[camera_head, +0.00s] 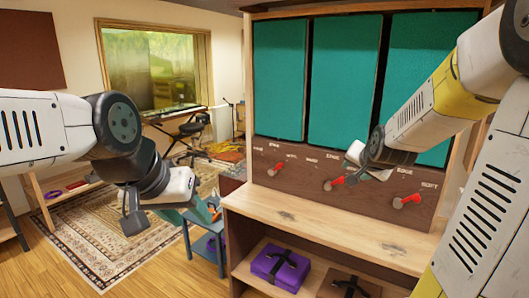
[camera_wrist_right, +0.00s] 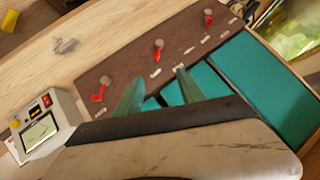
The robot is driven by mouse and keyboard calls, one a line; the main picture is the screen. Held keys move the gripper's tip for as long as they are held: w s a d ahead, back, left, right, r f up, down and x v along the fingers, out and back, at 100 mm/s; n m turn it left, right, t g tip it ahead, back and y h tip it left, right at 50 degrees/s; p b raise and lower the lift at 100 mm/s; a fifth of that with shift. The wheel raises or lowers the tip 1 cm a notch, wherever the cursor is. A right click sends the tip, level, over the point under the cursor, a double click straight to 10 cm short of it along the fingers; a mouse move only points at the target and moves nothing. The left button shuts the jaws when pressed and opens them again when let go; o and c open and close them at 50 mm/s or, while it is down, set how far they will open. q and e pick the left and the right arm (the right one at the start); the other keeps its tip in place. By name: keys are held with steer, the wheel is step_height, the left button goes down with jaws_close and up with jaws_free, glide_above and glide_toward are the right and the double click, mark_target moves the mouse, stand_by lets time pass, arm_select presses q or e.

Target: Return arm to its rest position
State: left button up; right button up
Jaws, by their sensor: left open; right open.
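My right arm (camera_head: 425,110) comes in from the right, and its wrist hangs in front of the brown control panel (camera_head: 290,190). In the right wrist view my right gripper (camera_wrist_right: 158,88) shows two green fingers spread apart with nothing between them. Three red levers are on the panel: left (camera_head: 273,170), middle (camera_head: 333,184) and right (camera_head: 407,200). The right wrist is between the middle and right levers in the head view; contact with the panel cannot be told. My left gripper (camera_head: 203,212) points down at the left, open, its fingers partly hidden by the wrist.
Teal panels (camera_head: 343,80) stand above the levers, with a wooden ledge (camera_head: 330,225) below. A purple box (camera_head: 280,267) is on the lower shelf. A small device with a screen (camera_wrist_right: 40,128) shows in the right wrist view.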

steer(key=s+a+r+n+g+y, duration=0.1)
steer(key=s+a+n, duration=0.3)
steer(key=s, duration=0.8)
steer(key=s+a+n+g+y, duration=0.2)
steer(key=s+a, duration=0.6)
steer(key=s, duration=0.4)
steer(key=shift+s+r+n+g, duration=0.3)
steer(key=shift+r+n+g, duration=0.1)
steer(key=shift+n+g, duration=0.6)
steer(key=shift+c, duration=0.3)
